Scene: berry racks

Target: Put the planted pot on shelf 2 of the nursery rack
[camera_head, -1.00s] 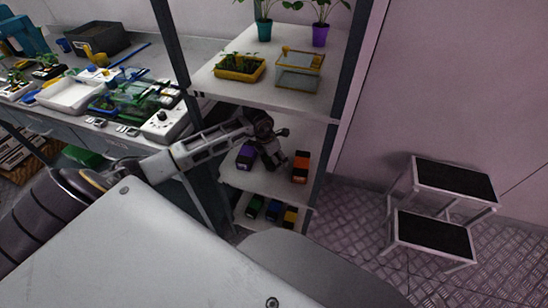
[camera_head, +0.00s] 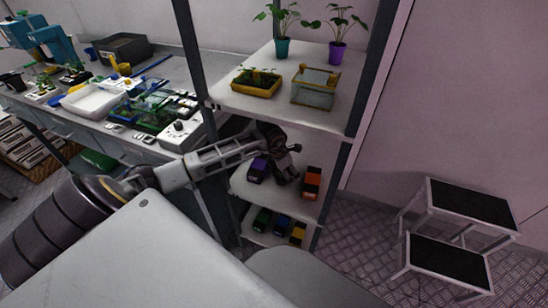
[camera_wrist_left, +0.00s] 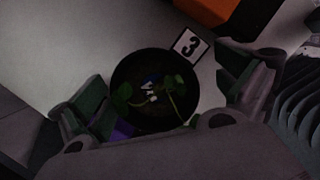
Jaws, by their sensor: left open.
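The planted pot (camera_wrist_left: 150,115) is a dark round pot with green leaves and a small white-and-blue mark inside. In the left wrist view it sits upright on a pale shelf beside a label reading 3 (camera_wrist_left: 188,45). My left gripper (camera_head: 290,174) is open, reaching into the middle level of the nursery rack (camera_head: 237,188). In the wrist view its fingers (camera_wrist_left: 165,98) are on either side of the pot; I cannot tell whether they touch it. In the head view the gripper hides the pot. No shelf 2 label is readable. My right gripper is not in view.
The shelf above holds a yellow planter (camera_head: 256,88), a clear bin (camera_head: 315,92) and two potted plants. A cluttered bench stands left, a step stool (camera_head: 450,265) right.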

